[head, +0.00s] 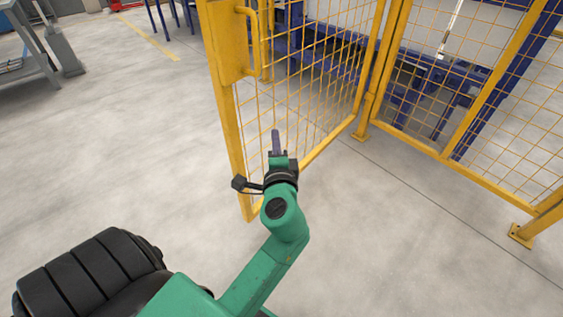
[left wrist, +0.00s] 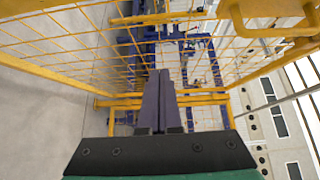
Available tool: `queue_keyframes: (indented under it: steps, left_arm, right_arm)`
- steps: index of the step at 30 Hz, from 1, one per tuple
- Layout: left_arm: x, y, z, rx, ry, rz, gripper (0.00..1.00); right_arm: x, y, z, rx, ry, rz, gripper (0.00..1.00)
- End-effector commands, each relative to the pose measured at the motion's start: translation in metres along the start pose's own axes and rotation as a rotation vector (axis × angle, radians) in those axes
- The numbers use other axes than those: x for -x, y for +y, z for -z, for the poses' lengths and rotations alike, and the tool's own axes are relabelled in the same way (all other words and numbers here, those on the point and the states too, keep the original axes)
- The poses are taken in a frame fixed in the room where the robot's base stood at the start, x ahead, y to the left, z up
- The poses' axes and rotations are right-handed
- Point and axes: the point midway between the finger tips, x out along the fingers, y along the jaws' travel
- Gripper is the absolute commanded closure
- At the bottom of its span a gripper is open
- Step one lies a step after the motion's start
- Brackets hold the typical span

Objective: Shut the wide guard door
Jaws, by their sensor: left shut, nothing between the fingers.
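The wide guard door (head: 232,130) is a yellow frame with wire mesh. It stands open, swung out toward me from the yellow hinge post (head: 369,95). Its yellow handle (head: 254,42) is on a plate high on the free edge; it also shows at the upper right of the left wrist view (left wrist: 268,28). My left gripper (head: 276,133) is shut and empty, in front of the lower mesh. In the left wrist view its closed fingers (left wrist: 158,75) point at the mesh. I cannot tell whether they touch it. My right gripper is not in view.
A fixed yellow mesh fence (head: 455,120) runs right of the hinge post, with a foot plate (head: 521,236) on the floor. Blue machinery (head: 425,78) stands behind it. A grey table (head: 28,68) is at the upper left. The floor between is clear.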

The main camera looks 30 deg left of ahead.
Motion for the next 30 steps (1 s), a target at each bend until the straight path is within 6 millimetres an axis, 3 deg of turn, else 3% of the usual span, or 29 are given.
queue_keyframes:
  steps: [5,18,24,30]
  left_arm:
    - [-0.008,-0.014,-0.006,-0.004,-0.022,0.034,1.00]
    - [-0.101,-0.016,-0.007,-0.001,-0.018,0.032,1.00]
    - [-0.121,-0.016,-0.031,-0.004,-0.018,0.030,1.00]
    - [-0.126,-0.016,-0.036,-0.002,-0.017,0.029,1.00]
  right_arm:
    - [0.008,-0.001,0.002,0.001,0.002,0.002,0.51]
    - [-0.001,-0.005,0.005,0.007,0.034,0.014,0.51]
    - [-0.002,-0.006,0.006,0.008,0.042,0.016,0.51]
    - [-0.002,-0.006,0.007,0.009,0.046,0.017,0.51]
